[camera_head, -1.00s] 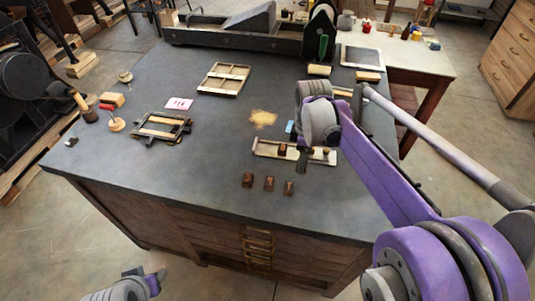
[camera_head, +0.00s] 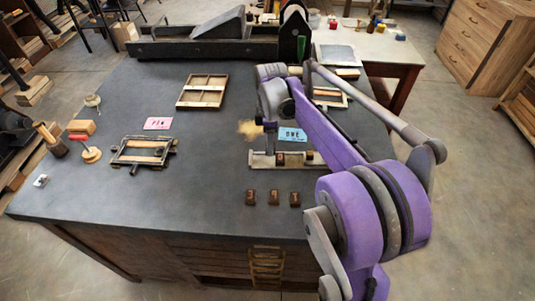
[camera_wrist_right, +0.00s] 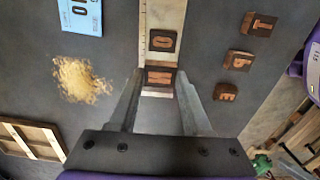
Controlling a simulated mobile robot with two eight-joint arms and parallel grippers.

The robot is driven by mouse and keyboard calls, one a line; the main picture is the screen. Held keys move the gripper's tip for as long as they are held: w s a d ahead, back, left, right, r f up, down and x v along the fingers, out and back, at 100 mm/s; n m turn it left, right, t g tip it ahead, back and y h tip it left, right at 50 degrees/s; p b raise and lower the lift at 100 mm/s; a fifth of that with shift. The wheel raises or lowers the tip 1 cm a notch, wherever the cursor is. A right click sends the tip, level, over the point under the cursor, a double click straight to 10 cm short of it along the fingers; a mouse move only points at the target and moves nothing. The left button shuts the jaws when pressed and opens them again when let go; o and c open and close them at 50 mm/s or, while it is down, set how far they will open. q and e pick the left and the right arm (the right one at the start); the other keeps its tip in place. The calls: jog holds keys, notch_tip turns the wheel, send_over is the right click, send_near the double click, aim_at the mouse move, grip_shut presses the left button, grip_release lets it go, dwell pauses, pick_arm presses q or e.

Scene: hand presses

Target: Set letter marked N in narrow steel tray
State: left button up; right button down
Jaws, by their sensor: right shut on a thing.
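The narrow steel tray (camera_head: 262,164) lies on the dark bench; its bare channel also shows in the right wrist view (camera_wrist_right: 166,15). A block marked O (camera_wrist_right: 164,42) sits in the tray. My right gripper (camera_wrist_right: 160,98) is shut on the letter marked N (camera_wrist_right: 160,77), at the tray's left end, close beside the O block. Its mark is small and hard to read. Whether this letter touches the tray floor I cannot tell. In the head view my right gripper (camera_head: 269,150) is over the tray's left part, hiding the held letter. My left gripper is out of view.
Several loose blocks stand in front of the tray, among them one marked E (camera_wrist_right: 226,91). A blue card (camera_head: 292,135) and a sawdust-like patch (camera_head: 249,129) lie behind. A small frame (camera_head: 143,152) and pink card (camera_head: 158,123) are left.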

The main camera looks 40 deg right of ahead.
aim_at(269, 161)
jog(key=shift+w+f, duration=0.1)
jog(key=shift+f, duration=2.3)
jog(key=shift+a, duration=0.1)
jog(key=shift+f, duration=0.15)
jog(key=shift+c, duration=1.8)
grip_release()
